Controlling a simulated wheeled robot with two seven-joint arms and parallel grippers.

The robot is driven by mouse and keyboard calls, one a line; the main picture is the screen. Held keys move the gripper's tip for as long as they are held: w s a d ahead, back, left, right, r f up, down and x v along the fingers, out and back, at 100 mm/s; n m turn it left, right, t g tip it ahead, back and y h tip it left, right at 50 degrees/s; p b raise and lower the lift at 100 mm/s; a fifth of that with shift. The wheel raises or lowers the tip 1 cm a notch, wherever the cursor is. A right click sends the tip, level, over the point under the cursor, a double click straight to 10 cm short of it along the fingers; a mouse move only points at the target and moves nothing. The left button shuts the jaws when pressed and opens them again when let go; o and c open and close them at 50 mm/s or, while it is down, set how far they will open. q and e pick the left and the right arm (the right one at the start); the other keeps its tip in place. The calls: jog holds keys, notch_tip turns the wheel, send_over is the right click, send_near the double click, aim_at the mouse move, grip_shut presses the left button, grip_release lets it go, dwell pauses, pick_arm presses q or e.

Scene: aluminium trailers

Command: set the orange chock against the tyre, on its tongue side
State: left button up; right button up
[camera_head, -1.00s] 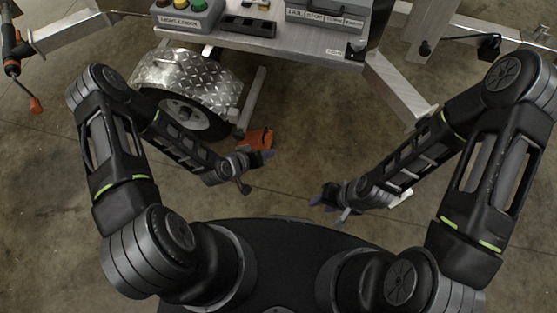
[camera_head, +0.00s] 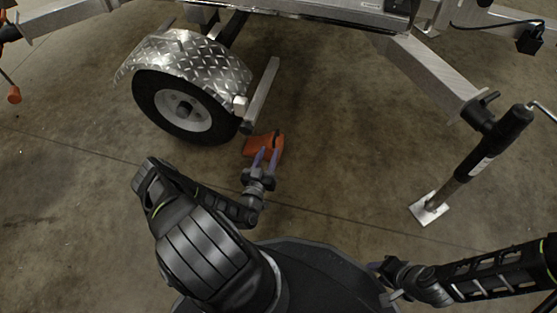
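The orange chock (camera_head: 262,143) is on the right of the black tyre (camera_head: 196,136), low by the floor, with a small gap seeming to show between them. My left gripper (camera_head: 266,156) reaches up to the chock from the near side. Its two purple fingers are apart and overlap the chock's near part; whether they touch it I cannot tell. My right gripper (camera_head: 376,268) is low at the right of my base, away from the chock, and its fingers are too small and dark to read.
A diamond-plate fender (camera_head: 190,62) covers the tyre's top, and a slanted metal bar (camera_head: 262,93) comes down just right of the tyre. A jack with a foot plate (camera_head: 429,209) stands at the right under the trailer frame. The concrete floor between is clear.

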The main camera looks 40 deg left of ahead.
aim_at(275, 136)
pick_arm(q)
jog(key=shift+w, duration=0.1)
jog(key=b+x, duration=0.2)
jog(key=x, duration=0.4)
jog(key=shift+w+a+f+b, duration=0.1)
jog(key=shift+w+b, duration=0.15)
jog(key=shift+b, duration=0.15)
jog(key=shift+w+a, duration=0.2)
jog(key=shift+w, duration=0.3)
jog(key=shift+c, duration=0.6)
grip_shut()
dwell(0.4)
